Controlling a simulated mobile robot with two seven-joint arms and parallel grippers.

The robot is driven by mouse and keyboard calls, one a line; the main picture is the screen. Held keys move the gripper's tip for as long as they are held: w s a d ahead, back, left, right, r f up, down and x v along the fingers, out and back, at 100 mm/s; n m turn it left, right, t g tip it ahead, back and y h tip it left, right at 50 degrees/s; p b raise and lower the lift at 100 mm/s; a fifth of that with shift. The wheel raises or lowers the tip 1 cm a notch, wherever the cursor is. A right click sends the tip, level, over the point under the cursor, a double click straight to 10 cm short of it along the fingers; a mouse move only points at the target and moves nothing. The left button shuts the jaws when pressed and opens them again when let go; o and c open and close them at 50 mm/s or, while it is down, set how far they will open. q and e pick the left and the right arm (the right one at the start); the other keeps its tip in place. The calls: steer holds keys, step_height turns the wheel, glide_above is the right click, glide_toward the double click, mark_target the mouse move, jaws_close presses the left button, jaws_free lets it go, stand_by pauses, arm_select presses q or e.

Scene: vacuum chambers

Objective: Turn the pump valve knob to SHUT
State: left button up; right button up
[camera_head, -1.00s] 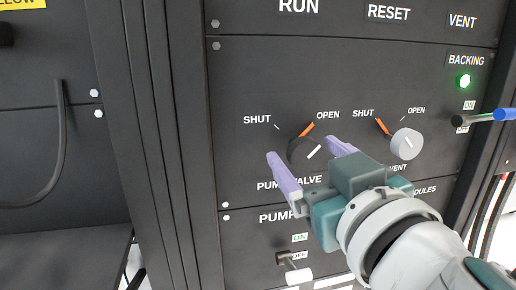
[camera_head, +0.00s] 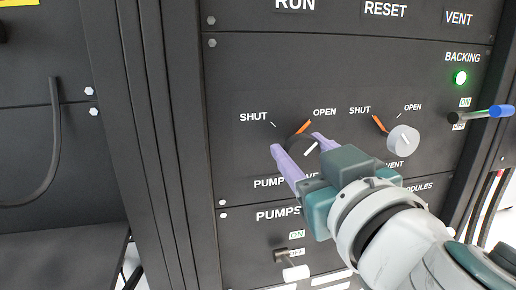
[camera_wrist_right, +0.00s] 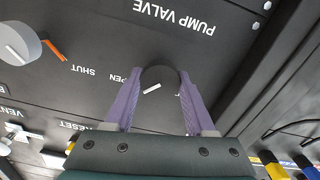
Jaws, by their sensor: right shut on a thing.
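The pump valve knob (camera_head: 302,148) is a dark round knob with a white pointer line, on the black panel between the SHUT and OPEN labels. In the head view its line slants up to the right, roughly toward the OPEN side, where an orange mark (camera_head: 302,127) sits. The SHUT label (camera_head: 253,117) is up and left of the knob. My right gripper (camera_head: 297,142) has its purple fingers closed on both sides of the knob. The right wrist view shows the knob (camera_wrist_right: 160,78) between the two fingers. My left gripper is out of view.
A grey vent valve knob (camera_head: 403,141) sits close to the right of my gripper. A pumps toggle switch (camera_head: 292,272) is below it. A blue-tipped backing switch (camera_head: 490,112) sticks out at the right, under a lit green lamp (camera_head: 460,78).

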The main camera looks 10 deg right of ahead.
jaws_close()
steer(key=shift+n, duration=0.4)
steer(key=n, duration=0.3)
steer(key=shift+n, duration=0.3)
steer(key=n+p, duration=0.1)
steer(key=n, duration=0.8)
steer(key=shift+a+f+p, duration=0.1)
steer(key=shift+p, duration=0.2)
steer(key=shift+n+p, duration=0.3)
steer(key=shift+n, duration=1.9)
